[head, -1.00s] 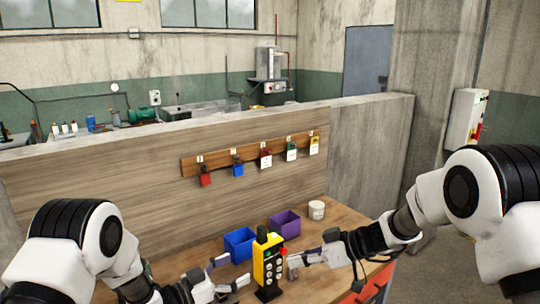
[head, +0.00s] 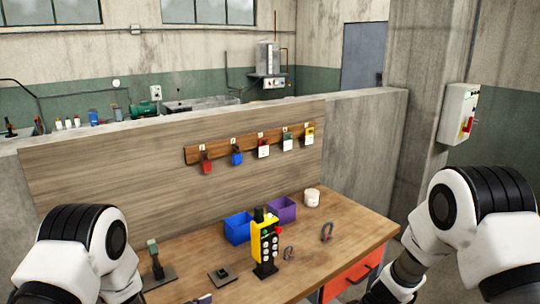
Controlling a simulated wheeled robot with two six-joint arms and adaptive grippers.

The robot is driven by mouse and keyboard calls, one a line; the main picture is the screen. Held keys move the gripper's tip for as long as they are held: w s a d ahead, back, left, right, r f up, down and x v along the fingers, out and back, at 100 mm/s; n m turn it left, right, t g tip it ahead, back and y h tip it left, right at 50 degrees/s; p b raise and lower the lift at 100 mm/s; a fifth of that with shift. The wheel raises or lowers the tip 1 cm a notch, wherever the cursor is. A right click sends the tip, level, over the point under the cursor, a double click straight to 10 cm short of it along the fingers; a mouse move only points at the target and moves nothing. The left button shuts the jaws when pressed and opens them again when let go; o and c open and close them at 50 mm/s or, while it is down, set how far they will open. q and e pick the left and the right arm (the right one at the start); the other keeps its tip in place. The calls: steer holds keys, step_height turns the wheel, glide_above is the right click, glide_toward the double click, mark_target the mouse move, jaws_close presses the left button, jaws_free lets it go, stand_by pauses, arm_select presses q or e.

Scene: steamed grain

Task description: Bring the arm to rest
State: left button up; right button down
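My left arm (head: 92,250) comes in at the lower left and runs off the bottom edge. A small pale and bluish piece (head: 204,299) at the bottom edge may be a tip of my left gripper; too little shows to tell its state. My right arm (head: 455,225) is at the lower right, folded down, and its gripper is below the picture. The yellow control pendant (head: 265,246) with dark buttons and a red button stands upright on its black base on the wooden table (head: 345,225). No gripper touches it.
A blue bin (head: 237,230), a purple bin (head: 283,210) and a white cup (head: 312,198) stand behind the pendant. Dark shackles (head: 327,232) lie to its right. Small stands (head: 155,262) are at left. Padlocks hang on a wall rack (head: 250,143). A red drawer (head: 350,280) is below.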

arm_select(q)
steer(key=s+a+f+n+g+y, duration=0.4)
steer(key=s+a+f+y, duration=0.15)
steer(key=s+f, duration=0.7)
arm_select(e)
steer(key=s+d+f+m+g+h, duration=0.1)
steer(key=s+d+f+m+h, duration=0.15)
steer(key=s+d+f, duration=0.45)
steer(key=s+d+f+m+g+h, duration=0.1)
steer(key=s+d+f+h, duration=0.25)
steer(key=s, duration=0.45)
arm_select(q)
steer(key=s+a+f+n+g+y, duration=0.1)
steer(key=s+a+f+g+y, duration=0.2)
steer(key=s, duration=0.9)
steer(key=s+a+n+g, duration=0.1)
steer(key=s+a+g, duration=0.25)
steer(key=s, duration=0.75)
arm_select(e)
steer(key=s+f+m+t, duration=0.2)
steer(key=s+f+m, duration=0.15)
steer(key=s, duration=0.85)
arm_select(q)
step_height(320, 180, down, 10)
steer(key=b, duration=1)
steer(key=shift+s+g, duration=0.35)
steer(key=shift+s, duration=0.05)
arm_select(e)
step_height(320, 180, down, 10)
steer(key=shift+r, duration=0.25)
